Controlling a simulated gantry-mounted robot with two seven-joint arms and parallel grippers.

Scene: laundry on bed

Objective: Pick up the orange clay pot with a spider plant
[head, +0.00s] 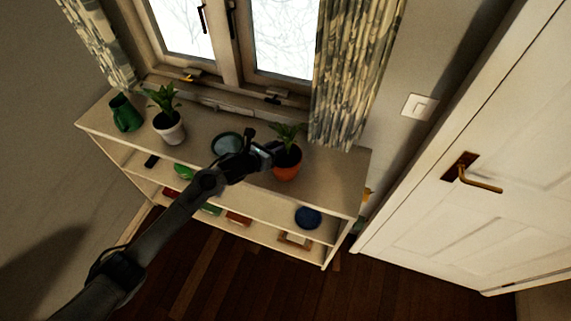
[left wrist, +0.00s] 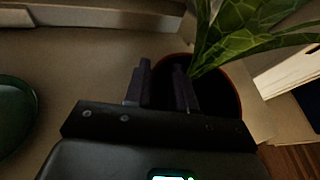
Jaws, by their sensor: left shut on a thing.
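The orange clay pot (head: 287,170) with a green spider plant (head: 291,133) stands upright on top of the shelf, right of its middle. My left gripper (head: 272,154) reaches it from the left and is shut on the pot's rim. In the left wrist view the two fingers (left wrist: 162,88) straddle the near side of the rim (left wrist: 238,94), one outside and one inside over the dark soil. The plant's leaves (left wrist: 245,35) hang above the right finger. My right gripper is not in view.
The shelf top (head: 333,173) also holds a white pot with a plant (head: 169,128), a green jug (head: 125,113) and a dark green round dish (head: 226,144). A curtain (head: 352,75) hangs close behind the orange pot. A white door (head: 480,190) stands at right.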

